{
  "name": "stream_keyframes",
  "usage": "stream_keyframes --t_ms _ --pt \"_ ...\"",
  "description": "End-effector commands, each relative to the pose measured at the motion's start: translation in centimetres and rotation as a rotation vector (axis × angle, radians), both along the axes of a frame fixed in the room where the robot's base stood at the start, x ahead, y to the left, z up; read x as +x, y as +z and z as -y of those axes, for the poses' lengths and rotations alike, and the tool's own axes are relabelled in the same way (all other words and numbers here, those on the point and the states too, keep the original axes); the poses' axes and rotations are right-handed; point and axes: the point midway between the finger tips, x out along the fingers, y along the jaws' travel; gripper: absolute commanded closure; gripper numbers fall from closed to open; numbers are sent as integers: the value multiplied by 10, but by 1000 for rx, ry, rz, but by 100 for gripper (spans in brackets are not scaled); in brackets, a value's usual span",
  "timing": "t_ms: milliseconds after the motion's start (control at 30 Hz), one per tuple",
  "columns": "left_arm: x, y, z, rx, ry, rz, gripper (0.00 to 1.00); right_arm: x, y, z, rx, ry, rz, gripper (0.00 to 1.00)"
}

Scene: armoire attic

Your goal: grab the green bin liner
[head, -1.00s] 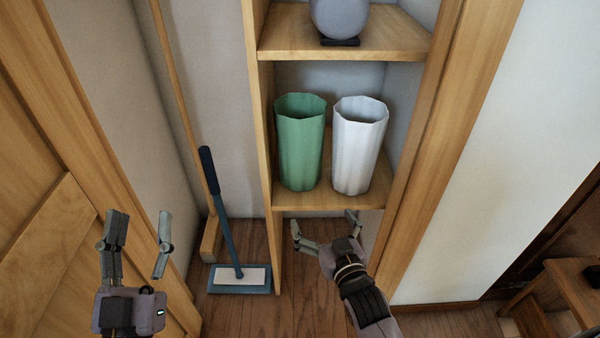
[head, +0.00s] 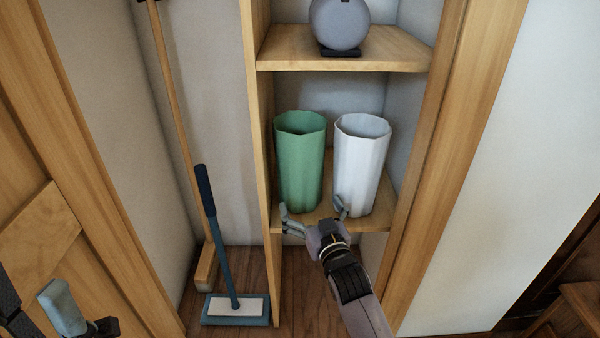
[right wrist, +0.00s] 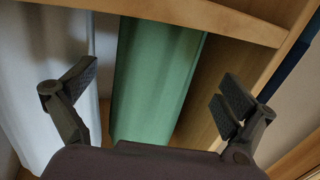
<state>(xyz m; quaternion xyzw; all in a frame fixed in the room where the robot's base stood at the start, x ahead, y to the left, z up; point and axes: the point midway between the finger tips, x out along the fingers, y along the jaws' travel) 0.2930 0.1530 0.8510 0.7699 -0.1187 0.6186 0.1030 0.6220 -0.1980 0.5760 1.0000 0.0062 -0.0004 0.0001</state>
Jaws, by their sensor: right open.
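The green bin liner (head: 299,165) stands upright on the middle shelf, left of a white bin liner (head: 360,165). My right gripper (head: 314,208) is open and empty, in front of the shelf at the foot of the two liners. In the right wrist view, the green liner (right wrist: 155,80) shows between the two spread fingers, apart from both. The white liner (right wrist: 45,90) is partly behind the finger at the left there. My left gripper (head: 80,318) is at the lower left corner, cut by the frame edge and far from the liners.
The wooden shelf (head: 275,226) has side walls close to both liners. A grey round object (head: 340,22) sits on the shelf above. A blue mop (head: 235,308) and a wooden pole (head: 177,110) stand left of the shelving. A wooden door is at far left.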

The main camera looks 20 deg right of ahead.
Motion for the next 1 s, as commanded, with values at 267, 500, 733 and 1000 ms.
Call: stream_keyframes --t_ms 267,500,733,1000 --pt "-2 -11 -1 -4 -1 11 49 24 -1 0 0 0 2 0" --pt "-2 -32 0 -3 -1 9 49 56 0 1 -1 0 3 0" --pt "2 -29 1 4 -1 24 49 72 2 0 0 1 0 0" --pt "0 -25 1 2 0 37 49 72 3 0 0 1 0 5"
